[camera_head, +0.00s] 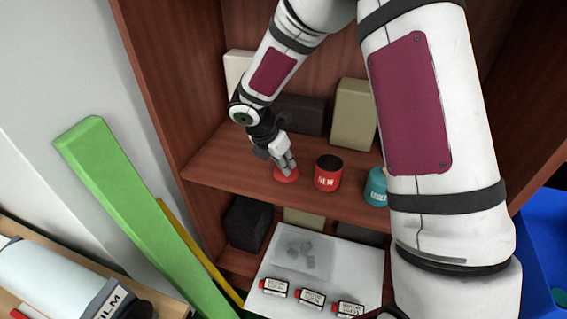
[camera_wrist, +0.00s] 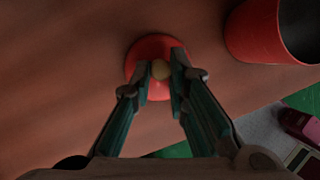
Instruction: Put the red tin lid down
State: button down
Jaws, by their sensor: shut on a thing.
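The red tin lid (camera_head: 286,174) is at the wooden shelf's surface, left of the red tin. In the wrist view the lid (camera_wrist: 142,50) is a red disc with a small yellowish knob (camera_wrist: 161,69) on top. My gripper (camera_head: 288,166) points down over the lid, and its fingers (camera_wrist: 162,73) are shut on the knob. The lid looks flat and at or very near the shelf; I cannot tell whether it touches. The red tin (camera_head: 327,174) stands upright and open to the right, apart from the lid. It also shows in the wrist view (camera_wrist: 262,30).
The wooden shelf (camera_head: 215,160) has bare room left of the lid. A teal container (camera_head: 376,188) stands right of the tin. Boxes (camera_head: 354,115) stand behind. Below is a white board (camera_head: 335,277) with several small labelled bottles. A green beam (camera_head: 140,210) leans at left.

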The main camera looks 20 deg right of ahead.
jog(key=shift+f, duration=0.1)
jog(key=c, duration=1.6)
grip_release()
jog(key=shift+o, duration=0.2)
